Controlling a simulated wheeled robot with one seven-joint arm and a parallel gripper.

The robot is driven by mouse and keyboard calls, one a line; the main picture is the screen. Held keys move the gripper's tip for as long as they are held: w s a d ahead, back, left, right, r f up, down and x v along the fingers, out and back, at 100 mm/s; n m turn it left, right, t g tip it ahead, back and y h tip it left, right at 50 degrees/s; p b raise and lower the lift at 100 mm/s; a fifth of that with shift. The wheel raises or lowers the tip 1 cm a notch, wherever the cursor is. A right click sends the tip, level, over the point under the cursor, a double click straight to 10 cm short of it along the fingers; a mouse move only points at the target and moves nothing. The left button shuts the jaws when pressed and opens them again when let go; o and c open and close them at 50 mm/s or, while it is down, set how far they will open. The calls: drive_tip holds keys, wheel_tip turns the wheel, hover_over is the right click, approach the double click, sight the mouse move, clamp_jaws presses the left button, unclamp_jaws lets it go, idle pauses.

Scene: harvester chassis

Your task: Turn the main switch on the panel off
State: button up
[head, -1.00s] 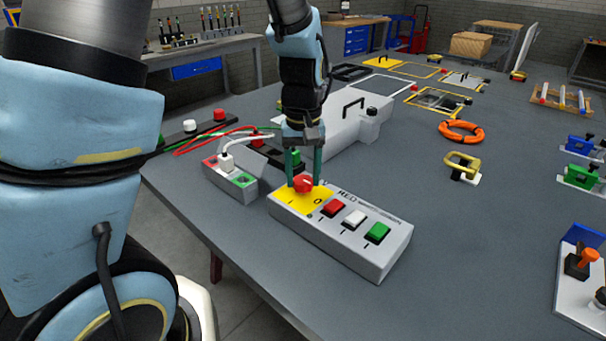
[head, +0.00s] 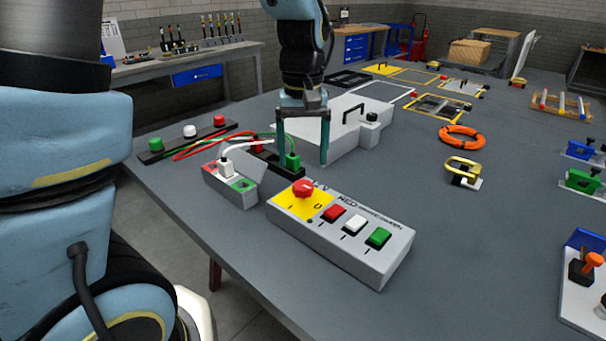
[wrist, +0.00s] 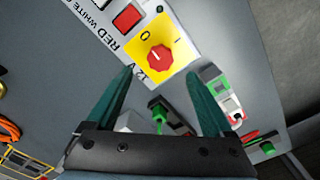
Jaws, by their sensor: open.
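The control panel (head: 330,262) is a grey box on the table, also seen in the wrist view (wrist: 186,12). Its main switch is a red rotary knob (head: 303,188) on a yellow plate (head: 284,203) at the panel's left end. In the wrist view the knob (wrist: 159,57) sits below the "0" and "I" marks; I cannot tell surely which one it points at. My gripper (head: 302,163) is open and empty, above and behind the knob, not touching it. In the wrist view its fingertips (wrist: 159,72) frame the knob's near side with a gap.
Red (head: 335,213), white (head: 355,224) and green (head: 378,238) buttons sit on the same panel. A socket block (head: 222,193) with a white plug stands left of it. A grey case (head: 340,128) with a handle is behind. Bare table lies right of the panel.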

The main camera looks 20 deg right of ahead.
sight(302, 185)
drive_tip(key=shift+r, duration=2.1)
drive_tip(key=shift+a, duration=0.1)
drive_tip(key=a+f+n, duration=0.1)
drive_tip(key=a+f, duration=0.3)
drive_tip(key=a, duration=0.8)
drive_tip(key=w+a+f+t, duration=0.1)
drive_tip(key=a+f, duration=0.3)
drive_tip(key=a, duration=0.9)
drive_tip(key=shift+a+n+t, duration=0.2)
drive_tip(key=shift+n+t, duration=0.1)
drive_tip(key=shift+n, duration=0.1)
